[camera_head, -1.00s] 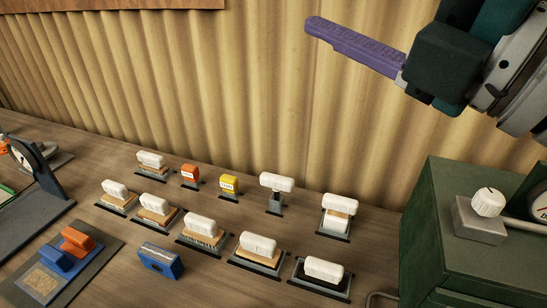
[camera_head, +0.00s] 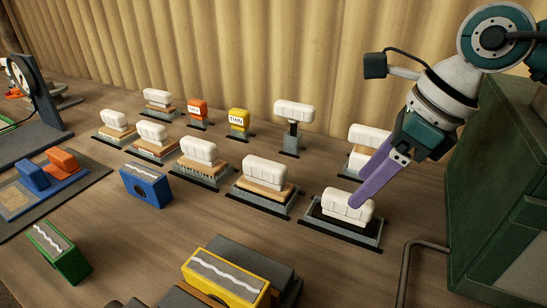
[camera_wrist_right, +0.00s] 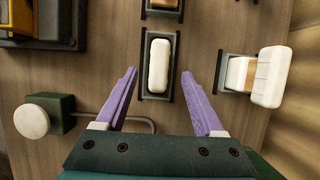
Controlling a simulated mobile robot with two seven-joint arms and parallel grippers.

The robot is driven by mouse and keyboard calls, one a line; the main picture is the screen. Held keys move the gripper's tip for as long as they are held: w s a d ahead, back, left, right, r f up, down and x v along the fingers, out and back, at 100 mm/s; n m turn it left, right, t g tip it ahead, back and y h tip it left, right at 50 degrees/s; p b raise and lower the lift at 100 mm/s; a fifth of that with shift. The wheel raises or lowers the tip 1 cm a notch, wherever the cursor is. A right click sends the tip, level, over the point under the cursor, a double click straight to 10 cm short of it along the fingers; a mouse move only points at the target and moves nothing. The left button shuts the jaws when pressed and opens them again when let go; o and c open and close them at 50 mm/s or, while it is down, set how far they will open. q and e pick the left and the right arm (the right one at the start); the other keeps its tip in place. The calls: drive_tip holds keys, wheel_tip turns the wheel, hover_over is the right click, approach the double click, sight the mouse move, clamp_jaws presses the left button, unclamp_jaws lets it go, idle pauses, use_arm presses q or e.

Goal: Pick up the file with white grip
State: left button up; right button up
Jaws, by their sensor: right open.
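Several white-gripped tools stand in holders on the bench, and which one is the file is hard to tell. The front right one has a white grip (camera_head: 343,210) over a dark body in a grey and black holder. In the right wrist view this white grip (camera_wrist_right: 159,65) lies lengthwise between the purple fingers' tips. My right gripper (camera_head: 358,200) is open and empty, its fingers angled down at this grip; contact cannot be judged. Another white grip (camera_head: 370,137) on a pale block stands just behind, and also shows at right in the wrist view (camera_wrist_right: 270,78). My left gripper is out of view.
A green cabinet (camera_head: 500,190) with a bent grey rod (camera_head: 425,246) stands at the right. A yellow block (camera_head: 225,275), a blue block (camera_head: 146,185) and a green block (camera_head: 58,250) sit in front. Orange (camera_head: 197,111) and yellow (camera_head: 237,122) pieces stand behind.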

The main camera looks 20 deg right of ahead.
sight(349, 196)
drive_tip(key=x, duration=0.5)
drive_tip(key=shift+a+f, duration=0.1)
drive_tip(key=shift+f, duration=0.15)
clamp_jaws()
drive_tip(key=shift+r, duration=0.1)
idle(0.5)
